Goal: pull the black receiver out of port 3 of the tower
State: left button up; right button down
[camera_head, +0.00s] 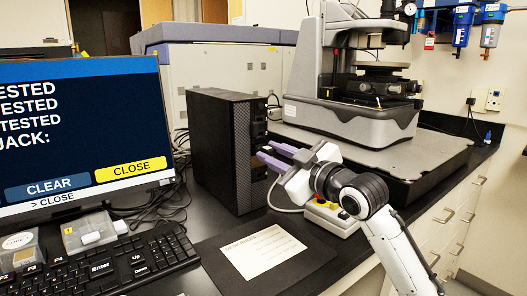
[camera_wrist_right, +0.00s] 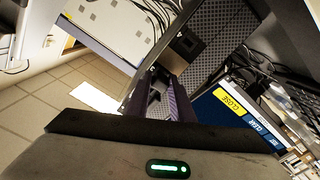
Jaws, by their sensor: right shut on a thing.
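The black tower (camera_head: 228,150) stands upright on the bench behind the monitor, its narrow front face turned toward my right arm. My right gripper (camera_head: 264,153) is at that front face, with its purple fingers pointing at the ports. The fingers also show in the right wrist view (camera_wrist_right: 168,92), close together and shut on the small black receiver, which is mostly hidden between them. I cannot tell how far the receiver sits in the port, and the port numbers are too small to read. My left gripper is not in view.
The monitor (camera_head: 80,130) and keyboard (camera_head: 100,262) are at the left. A button box (camera_head: 330,216) and a sheet on a dark mat (camera_head: 264,250) lie near my right arm. The profiler (camera_head: 350,80) stands on a grey slab behind. Cables run behind the tower.

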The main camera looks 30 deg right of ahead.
aim_at(272, 154)
jog(key=shift+s+d, duration=0.15)
jog(key=shift+s, duration=1.85)
jog(key=shift+s+d+r+p, duration=0.1)
jog(key=shift+s+r+p, duration=0.35)
jog(key=shift+s, duration=0.4)
jog(key=shift+s+r+p, duration=0.2)
jog(key=shift+s+r, duration=0.3)
jog(key=shift+s, duration=0.3)
jog(key=shift+s+d+r+p, duration=0.1)
jog(key=shift+s+r+p, duration=0.35)
jog(key=shift+s, duration=0.4)
